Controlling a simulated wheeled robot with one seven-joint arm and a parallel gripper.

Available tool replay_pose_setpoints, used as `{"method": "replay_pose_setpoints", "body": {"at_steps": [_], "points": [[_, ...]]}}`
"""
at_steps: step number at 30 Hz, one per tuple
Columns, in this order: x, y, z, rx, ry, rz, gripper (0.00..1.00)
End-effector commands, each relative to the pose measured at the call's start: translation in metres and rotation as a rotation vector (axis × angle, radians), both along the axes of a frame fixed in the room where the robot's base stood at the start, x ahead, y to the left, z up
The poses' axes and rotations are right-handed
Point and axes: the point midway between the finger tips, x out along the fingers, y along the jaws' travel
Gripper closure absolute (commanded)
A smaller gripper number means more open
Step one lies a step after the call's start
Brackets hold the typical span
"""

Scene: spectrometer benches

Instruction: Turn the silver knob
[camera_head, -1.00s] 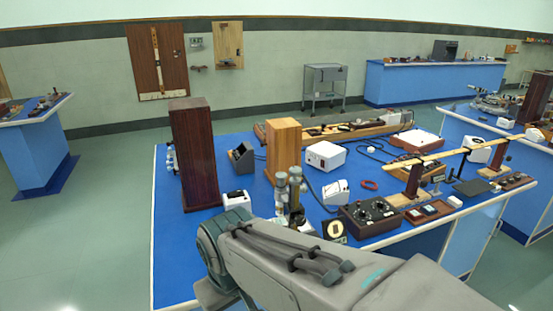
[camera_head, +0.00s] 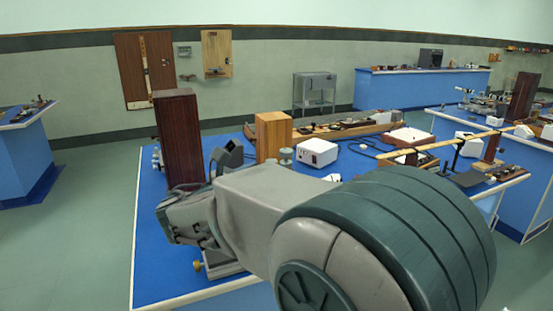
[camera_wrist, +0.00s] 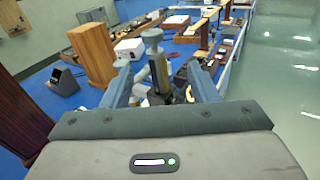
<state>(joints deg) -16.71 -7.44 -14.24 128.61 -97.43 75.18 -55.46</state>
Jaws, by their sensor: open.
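My gripper (camera_wrist: 157,68) is open and empty in the wrist view, with its two fingers apart. An upright instrument with a silver-grey round top (camera_wrist: 152,37) and brass-coloured parts shows between and beyond the fingers; whether they touch it I cannot tell. Its grey top (camera_head: 286,155) also seems to show above my arm in the head view. Small silver fittings (camera_head: 157,159) stick out at the left side of a dark wooden post (camera_head: 179,138). I cannot tell which of these is the silver knob. My arm hides much of the bench and the gripper in the head view.
A light wooden block (camera_head: 273,137), a white box (camera_head: 317,153) and a dark angled box (camera_head: 228,157) stand on the blue bench (camera_head: 150,262). A brass knob (camera_head: 197,265) shows below my arm. Open floor lies left of the bench.

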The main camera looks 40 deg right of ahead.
Motion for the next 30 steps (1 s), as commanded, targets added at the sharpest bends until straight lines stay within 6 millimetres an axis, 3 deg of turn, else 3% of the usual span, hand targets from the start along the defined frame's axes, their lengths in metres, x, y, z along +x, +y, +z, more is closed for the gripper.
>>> {"method": "replay_pose_setpoints", "body": {"at_steps": [4,8,21,30], "points": [[0.009,0.0,0.007,-0.069,0.028,0.02,0.46],[0.014,-0.013,0.008,-0.075,0.031,0.019,0.46],[0.044,-0.097,0.008,-0.073,0.03,0.018,0.46],[0.055,-0.126,0.008,-0.072,0.029,0.02,0.46]]}}
